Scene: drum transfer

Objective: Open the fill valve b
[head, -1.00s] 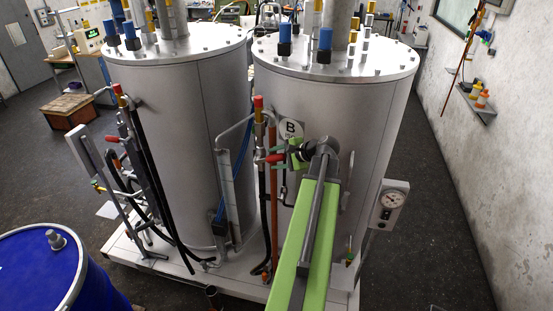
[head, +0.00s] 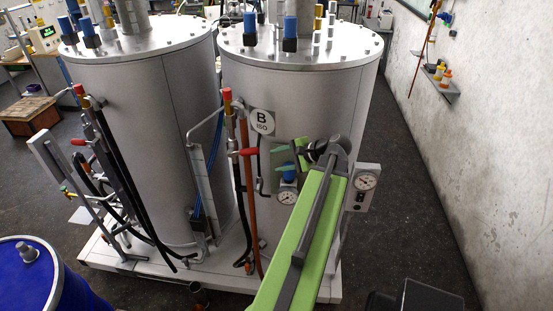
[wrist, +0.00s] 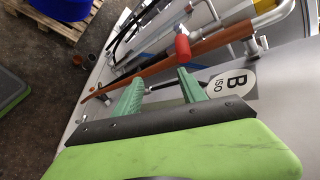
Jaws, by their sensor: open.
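The fill valve b on the tank marked B has a red lever (head: 249,151) on the pipework at the tank's front left. In the wrist view the red lever (wrist: 182,47) shows just beyond the fingertips. My gripper (head: 281,155) is open and empty, to the right of the lever and apart from it, in front of the tank B (head: 330,95). In the wrist view its two green fingers (wrist: 160,76) are spread, with the lever nearer the right finger. The round B ISO label (head: 262,123) is close by.
An orange-brown pipe (head: 245,190) and black hoses run down below the lever. A pressure gauge (head: 287,198) is under my gripper and a gauge box (head: 362,182) to its right. The other tank (head: 150,130) and a blue drum (head: 30,275) are to the left.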

